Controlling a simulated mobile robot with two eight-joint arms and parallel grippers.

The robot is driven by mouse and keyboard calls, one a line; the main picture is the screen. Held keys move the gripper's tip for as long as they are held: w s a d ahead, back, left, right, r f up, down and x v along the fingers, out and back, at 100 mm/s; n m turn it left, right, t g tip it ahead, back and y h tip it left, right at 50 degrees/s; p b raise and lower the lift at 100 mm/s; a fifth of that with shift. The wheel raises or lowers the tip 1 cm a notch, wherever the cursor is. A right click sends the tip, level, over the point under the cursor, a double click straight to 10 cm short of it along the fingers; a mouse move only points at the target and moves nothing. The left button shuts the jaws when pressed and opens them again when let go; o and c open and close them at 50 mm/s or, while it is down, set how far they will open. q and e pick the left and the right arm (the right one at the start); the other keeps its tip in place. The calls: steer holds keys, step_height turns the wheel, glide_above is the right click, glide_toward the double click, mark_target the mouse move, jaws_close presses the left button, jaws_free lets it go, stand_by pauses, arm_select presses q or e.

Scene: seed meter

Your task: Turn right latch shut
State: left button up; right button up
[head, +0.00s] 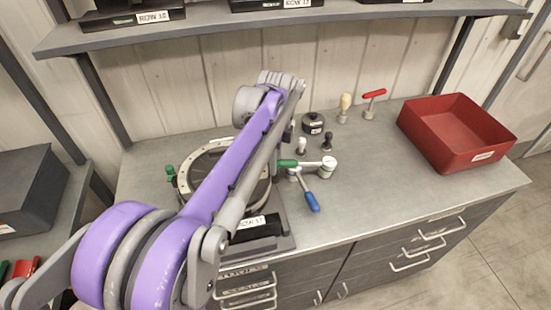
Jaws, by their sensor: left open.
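The seed meter's pale ring (193,160) sits on a dark base with a ROW 17 label (252,222), partly hidden behind my left arm. A green-handled latch (170,172) shows at its left edge. At its right edge a green grip (288,163) lies roughly level, close to my left arm; I take it for the right latch. Its pivot is hard to make out. My left gripper (291,133) is open, mostly hidden by its own arm, near the green grip. I cannot tell whether it touches it. My right gripper is not in view.
A blue-handled lever (312,202) and a white round cap (329,162) stand just right of the meter. Behind are a black knob (313,124), a cream-topped tool (345,103) and a red T-handle (374,94). A red bin (458,132) stands right; the bench front right is clear.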

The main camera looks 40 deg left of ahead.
arm_select(q)
jaws_close()
steer(key=shift+n, duration=0.3)
steer(key=n, duration=1.3)
steer(key=shift+n, duration=2.2)
jaws_free()
